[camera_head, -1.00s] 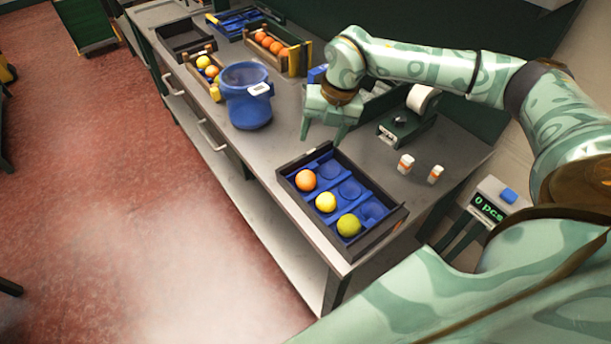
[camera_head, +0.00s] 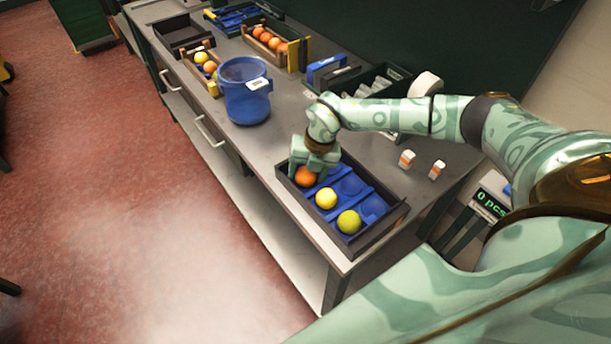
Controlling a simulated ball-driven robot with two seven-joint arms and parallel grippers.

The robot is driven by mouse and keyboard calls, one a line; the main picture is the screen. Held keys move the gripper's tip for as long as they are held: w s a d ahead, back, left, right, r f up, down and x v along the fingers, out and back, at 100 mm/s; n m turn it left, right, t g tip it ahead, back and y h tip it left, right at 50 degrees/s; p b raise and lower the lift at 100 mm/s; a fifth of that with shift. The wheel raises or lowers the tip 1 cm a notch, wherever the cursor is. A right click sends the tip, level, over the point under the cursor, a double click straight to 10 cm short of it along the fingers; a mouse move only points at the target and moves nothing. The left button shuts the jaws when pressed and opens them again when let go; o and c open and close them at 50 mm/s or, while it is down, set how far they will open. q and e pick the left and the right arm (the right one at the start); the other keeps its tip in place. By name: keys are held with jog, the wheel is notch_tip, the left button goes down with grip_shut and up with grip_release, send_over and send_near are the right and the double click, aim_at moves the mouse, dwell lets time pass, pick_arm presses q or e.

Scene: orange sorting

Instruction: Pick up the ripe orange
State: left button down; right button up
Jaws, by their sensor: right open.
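The ripe orange (camera_head: 306,178) is the deep orange fruit at the back left of the dark tray (camera_head: 352,250) with blue cups. A yellow fruit (camera_head: 326,198) and a yellow-green fruit (camera_head: 349,222) lie in the same row in front of it. My right gripper (camera_head: 308,172) is open, pointing down directly above the ripe orange. Its fingers come down at the orange and cover its top; whether they touch it I cannot tell. My left gripper is not in view.
A blue bucket (camera_head: 246,98) stands behind the tray. Crates with oranges (camera_head: 271,40) and mixed fruit (camera_head: 204,62) stand further back. The bench's front edge is close to the tray.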

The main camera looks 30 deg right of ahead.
jog(key=c, duration=0.8)
jog(key=shift+r, duration=0.15)
